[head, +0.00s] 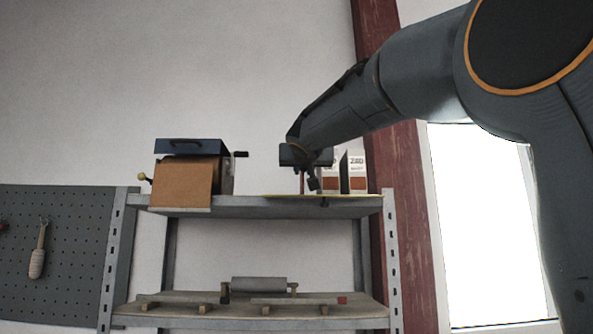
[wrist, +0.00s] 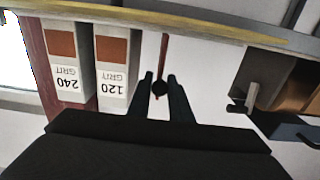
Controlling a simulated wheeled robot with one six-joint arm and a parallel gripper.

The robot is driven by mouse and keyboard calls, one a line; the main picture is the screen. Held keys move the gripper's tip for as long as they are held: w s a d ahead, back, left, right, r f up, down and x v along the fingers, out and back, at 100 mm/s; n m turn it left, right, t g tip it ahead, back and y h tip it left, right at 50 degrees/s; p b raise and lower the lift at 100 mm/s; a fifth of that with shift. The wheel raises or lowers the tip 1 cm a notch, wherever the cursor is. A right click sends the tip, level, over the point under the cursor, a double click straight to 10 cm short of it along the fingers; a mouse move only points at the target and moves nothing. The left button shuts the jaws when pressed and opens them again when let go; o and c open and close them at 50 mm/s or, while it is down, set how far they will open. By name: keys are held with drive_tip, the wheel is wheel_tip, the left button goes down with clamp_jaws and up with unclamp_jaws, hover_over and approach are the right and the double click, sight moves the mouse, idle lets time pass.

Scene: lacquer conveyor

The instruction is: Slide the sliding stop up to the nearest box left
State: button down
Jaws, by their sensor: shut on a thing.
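The sliding stop is a thin reddish-brown upright plate with a dark round knob, seen nearly edge-on in the wrist view (wrist: 165,52). In the head view it shows as a thin strip (head: 302,182) on the upper shelf. My gripper (wrist: 160,80) is shut on the knob; in the head view it is at the shelf's front (head: 309,183). The nearest box, marked 120 GRIT (wrist: 113,65), stands beside the stop with a clear gap between them. It is partly hidden behind my gripper in the head view (head: 329,177). The 240 GRIT box (wrist: 70,65) stands beyond it (head: 357,168).
The lower shelf (head: 175,309) holds a grey roller (head: 258,284) and wooden blocks. A red post (head: 403,165) stands to the right.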

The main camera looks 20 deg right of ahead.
drive_tip(key=c, duration=1.6)
unclamp_jaws()
drive_tip(key=shift+b+v, duration=1.75)
drive_tip(key=shift+v, duration=2.15)
drive_tip(key=shift+a, duration=0.1)
drive_tip(key=shift+c, duration=0.2)
